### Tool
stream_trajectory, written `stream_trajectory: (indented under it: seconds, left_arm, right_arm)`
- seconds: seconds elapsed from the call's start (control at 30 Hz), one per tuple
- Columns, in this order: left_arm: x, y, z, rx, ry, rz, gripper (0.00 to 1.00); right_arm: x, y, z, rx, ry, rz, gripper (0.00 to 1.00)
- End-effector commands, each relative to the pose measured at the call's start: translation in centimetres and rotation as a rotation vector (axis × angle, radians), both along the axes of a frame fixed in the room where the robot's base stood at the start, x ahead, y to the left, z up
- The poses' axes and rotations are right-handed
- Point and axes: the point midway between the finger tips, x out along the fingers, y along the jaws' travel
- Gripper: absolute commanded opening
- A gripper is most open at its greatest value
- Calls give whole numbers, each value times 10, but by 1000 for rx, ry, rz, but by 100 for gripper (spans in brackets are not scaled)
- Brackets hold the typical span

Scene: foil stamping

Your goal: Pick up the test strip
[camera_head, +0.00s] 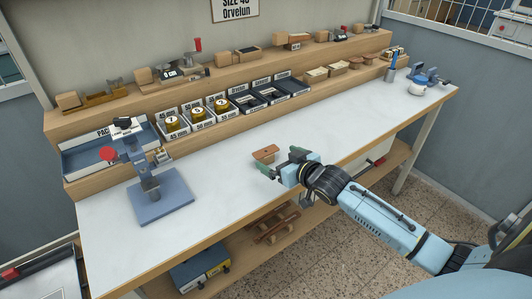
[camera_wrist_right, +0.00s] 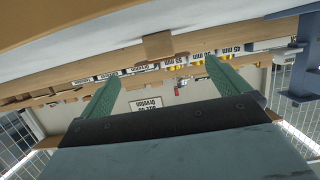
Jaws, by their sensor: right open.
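A small brown piece (camera_head: 265,153), which looks like the test strip, lies on the white worktop near the middle of the bench. It also shows in the right wrist view (camera_wrist_right: 158,45), as a tan block beyond and between the fingertips. My right gripper (camera_head: 281,161) is open, with its green fingers apart and pointing at the piece from the front right. The fingers also show in the right wrist view (camera_wrist_right: 161,72) with nothing between them. The fingers appear close to the piece but not around it. My left gripper is not in view.
A blue stamping press (camera_head: 160,195) with a red knob stands on the left. Behind the worktop are labelled bins with gold rolls (camera_head: 197,115) and dark trays (camera_head: 268,95). A small blue device (camera_head: 424,75) sits at the far right. The worktop around the brown piece is clear.

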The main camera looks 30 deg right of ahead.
Motion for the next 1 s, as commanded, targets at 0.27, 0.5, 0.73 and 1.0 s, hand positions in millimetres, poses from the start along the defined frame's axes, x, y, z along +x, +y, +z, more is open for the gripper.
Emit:
stream_trajectory:
  seconds: [0.27, 0.5, 0.73, 1.0]
  left_arm:
    - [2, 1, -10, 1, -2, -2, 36]
    - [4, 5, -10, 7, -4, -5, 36]
    - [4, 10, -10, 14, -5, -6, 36]
    - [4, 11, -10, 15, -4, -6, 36]
  right_arm:
    - [35, 5, -10, 0, 0, 0, 100]
    - [43, 6, -12, 0, 0, 0, 100]
    - [43, 6, -12, 0, 0, 0, 87]
    - [43, 6, -12, 0, 0, 0, 55]
